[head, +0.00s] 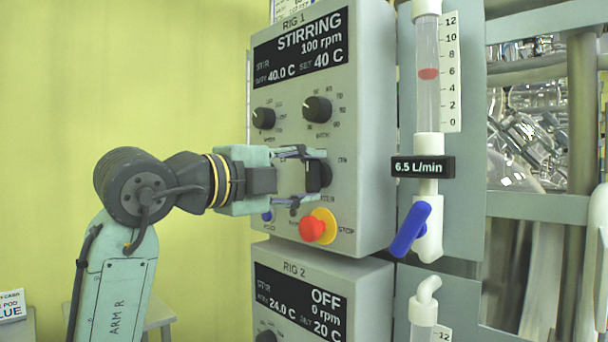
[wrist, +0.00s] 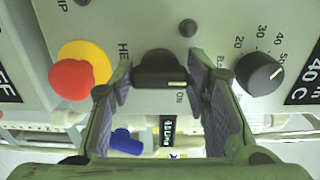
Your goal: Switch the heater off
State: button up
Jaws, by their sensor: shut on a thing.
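The heater switch is a black rotary knob (head: 318,176) on the front of the RIG 1 box (head: 375,200). In the wrist view the knob (wrist: 160,70) lies between my fingertips, and the end of its white mark is by the word ON. My gripper (head: 308,178) comes from the left and is shut on the knob, one finger on each side; it also shows in the wrist view (wrist: 160,82). The RIG 1 display (head: 300,48) reads STIRRING, 100 rpm, 40.0 C, set 40 C. The heater label is partly hidden by a finger.
A red stop button (head: 312,229) on a yellow base sits just below the switch. Two more knobs (head: 263,118) (head: 317,110) are above it. A flow tube with a blue valve handle (head: 410,230) stands to the right. The RIG 2 box (head: 325,300) is below.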

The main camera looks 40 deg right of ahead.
jog(key=shift+w, duration=0.1)
dwell(0.3)
jog(key=o, duration=1.2)
jog(key=shift+c, duration=0.2)
jog(key=s+a, duration=0.1)
jog(key=a, duration=1.1)
